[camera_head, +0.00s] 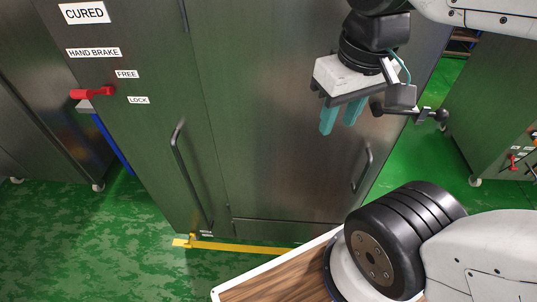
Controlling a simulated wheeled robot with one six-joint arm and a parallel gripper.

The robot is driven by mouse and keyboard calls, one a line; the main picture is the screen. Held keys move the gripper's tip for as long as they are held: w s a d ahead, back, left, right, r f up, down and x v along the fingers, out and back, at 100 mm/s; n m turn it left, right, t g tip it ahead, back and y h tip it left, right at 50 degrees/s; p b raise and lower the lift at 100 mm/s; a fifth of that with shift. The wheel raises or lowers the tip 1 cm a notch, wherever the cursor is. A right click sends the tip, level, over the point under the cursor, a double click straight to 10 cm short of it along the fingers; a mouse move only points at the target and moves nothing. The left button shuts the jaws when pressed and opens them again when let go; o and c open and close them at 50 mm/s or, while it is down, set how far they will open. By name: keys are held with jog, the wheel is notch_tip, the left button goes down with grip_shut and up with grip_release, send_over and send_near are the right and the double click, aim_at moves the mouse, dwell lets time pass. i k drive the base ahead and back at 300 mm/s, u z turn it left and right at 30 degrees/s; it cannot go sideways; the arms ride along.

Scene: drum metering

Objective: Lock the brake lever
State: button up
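The red brake lever (92,93) is on the left edge of the dark metal cabinet, below the HAND BRAKE label (94,52). It points to the left, roughly level, its height between the FREE label (127,74) and the LOCK label (139,100). My gripper (340,119) hangs in front of the cabinet's right door, far to the right of the lever, pointing down. Its two teal fingers are apart with a gap between them, and nothing shows between them.
The cabinet (270,120) has two long door handles (188,175) and (362,168). A yellow strip (245,248) lies on the green floor at its base. Another cabinet (40,115) stands at far left and one (495,120) at right. Open floor lies at lower left.

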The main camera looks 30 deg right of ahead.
aim_at(85, 94)
jog(key=u, duration=0.6)
jog(key=k, duration=0.65)
jog(key=u, duration=0.3)
jog(key=i, duration=1.35)
jog(key=z, duration=0.1)
